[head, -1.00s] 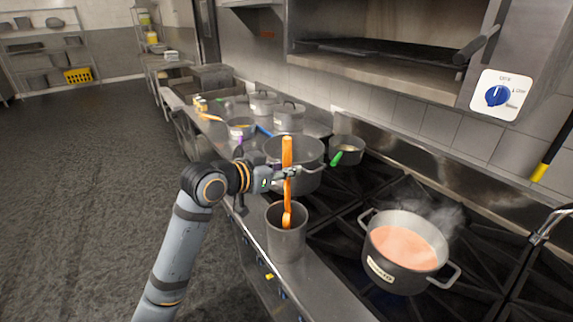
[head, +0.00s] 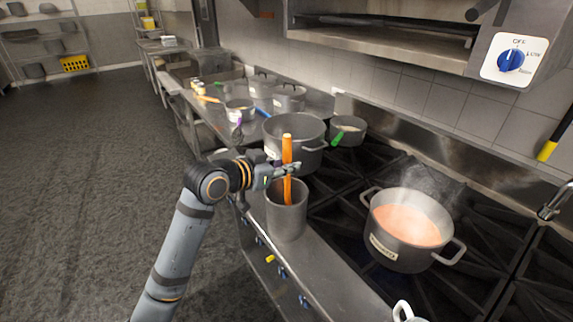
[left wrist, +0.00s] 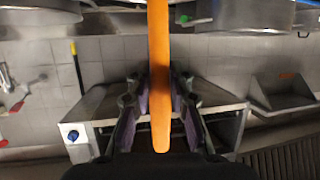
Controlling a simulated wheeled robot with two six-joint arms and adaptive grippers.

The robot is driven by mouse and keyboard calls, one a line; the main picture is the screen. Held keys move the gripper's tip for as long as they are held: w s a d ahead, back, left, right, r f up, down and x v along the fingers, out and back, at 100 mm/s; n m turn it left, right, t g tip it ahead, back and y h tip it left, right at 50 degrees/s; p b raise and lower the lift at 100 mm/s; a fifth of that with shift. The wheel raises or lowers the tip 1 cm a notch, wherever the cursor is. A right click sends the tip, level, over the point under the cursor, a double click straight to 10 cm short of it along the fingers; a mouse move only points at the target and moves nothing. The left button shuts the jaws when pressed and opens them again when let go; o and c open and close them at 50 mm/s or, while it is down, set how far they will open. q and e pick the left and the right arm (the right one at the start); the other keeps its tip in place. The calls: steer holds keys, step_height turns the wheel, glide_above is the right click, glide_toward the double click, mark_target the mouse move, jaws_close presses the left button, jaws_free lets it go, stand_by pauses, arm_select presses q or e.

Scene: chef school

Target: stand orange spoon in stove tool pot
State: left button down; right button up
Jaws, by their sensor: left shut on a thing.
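The orange spoon (head: 287,152) stands nearly upright, with its handle end up. My left gripper (head: 286,170) is shut on its handle, just above the grey tool pot (head: 286,218). The spoon's lower end goes down inside the pot's mouth and is hidden by the wall. I cannot tell whether it touches the bottom. In the left wrist view the orange handle (left wrist: 160,80) runs between the fingers of my left gripper. The tool pot stands on the steel ledge at the stove's front left. My right gripper is not in view.
A steaming pot of orange-red soup (head: 408,226) sits on the burners to the right. A large grey pot (head: 295,130) stands just behind the spoon, with a green-handled pan (head: 347,128) beside it. A white object (head: 405,312) shows at the bottom edge.

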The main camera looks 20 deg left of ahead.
mark_target(287, 136)
arm_select(q)
steer(key=c, duration=1.1)
jaws_free()
steer(key=shift+r, duration=0.1)
step_height(287, 136, up, 10)
steer(key=shift+f, duration=0.1)
